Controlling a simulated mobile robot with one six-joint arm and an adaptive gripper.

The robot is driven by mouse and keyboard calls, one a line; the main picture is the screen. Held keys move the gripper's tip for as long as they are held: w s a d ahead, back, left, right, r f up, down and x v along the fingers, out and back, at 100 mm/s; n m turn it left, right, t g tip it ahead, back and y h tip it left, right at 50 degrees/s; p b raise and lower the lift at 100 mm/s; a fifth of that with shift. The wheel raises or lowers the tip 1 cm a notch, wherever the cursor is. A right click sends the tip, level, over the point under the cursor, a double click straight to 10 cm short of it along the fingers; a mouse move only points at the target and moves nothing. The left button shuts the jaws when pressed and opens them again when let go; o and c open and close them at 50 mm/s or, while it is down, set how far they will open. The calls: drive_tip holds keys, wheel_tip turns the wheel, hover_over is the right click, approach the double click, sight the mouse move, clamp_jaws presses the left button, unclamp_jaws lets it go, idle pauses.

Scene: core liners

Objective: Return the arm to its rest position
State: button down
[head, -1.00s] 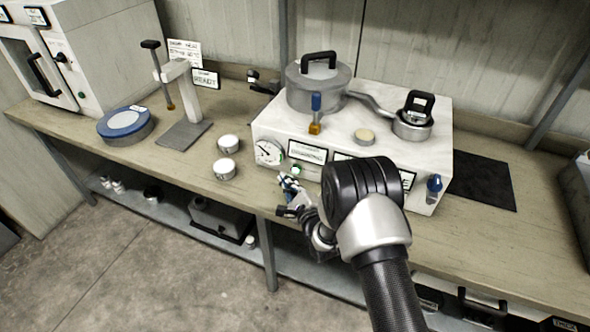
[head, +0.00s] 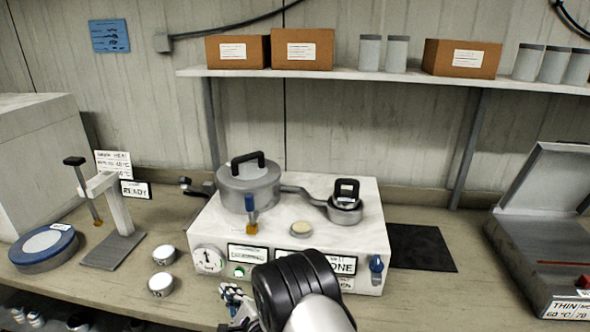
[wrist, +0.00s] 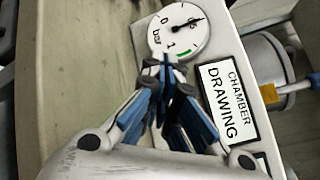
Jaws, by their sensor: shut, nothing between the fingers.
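My gripper (head: 236,306) is low in the head view, in front of the white machine (head: 372,215), with my dark arm link partly covering the machine's front. In the wrist view my gripper (wrist: 170,85) has its blue and grey fingers together with nothing between them. Behind the fingers are the machine's round gauge (wrist: 182,33), marked "bar", and a label (wrist: 228,103) reading "CHAMBER DRAWING". The gap between fingers and panel cannot be judged.
On the machine stand a grey lidded pot (head: 248,188) and a smaller clamped vessel (head: 345,208). Two white-topped tins (head: 161,285) sit left of it. A press stand (head: 115,215) is further left. An open-lidded case (head: 540,262) is at right. A dark mat (head: 420,247) lies bare.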

drive_tip(key=w+d+r+n+h, duration=0.2)
drive_tip(key=w+d+r, duration=0.15)
drive_tip(key=r, duration=0.25)
drive_tip(key=s+d+r+n+g+h, duration=0.1)
drive_tip(key=s+d+r+n+h, duration=0.2)
drive_tip(key=d+r, duration=0.55)
drive_tip(key=s+d+r+n+g+h, duration=0.1)
drive_tip(key=s+d+r+n+h, duration=0.2)
drive_tip(key=d+r, duration=0.55)
drive_tip(key=s+d+r+n+g+h, duration=0.25)
drive_tip(key=s+d+n, duration=0.25)
drive_tip(key=s+d, duration=0.85)
drive_tip(key=s+d+n+g, duration=0.1)
drive_tip(key=s+n+g, duration=0.1)
drive_tip(key=s, duration=0.7)
drive_tip(key=s+d+f+n+g, duration=0.1)
drive_tip(key=s+n, duration=0.1)
drive_tip(key=s, duration=0.7)
drive_tip(key=shift+s+d+g, duration=0.15)
drive_tip(key=shift+d+g, duration=0.15)
drive_tip(key=shift+g, duration=0.05)
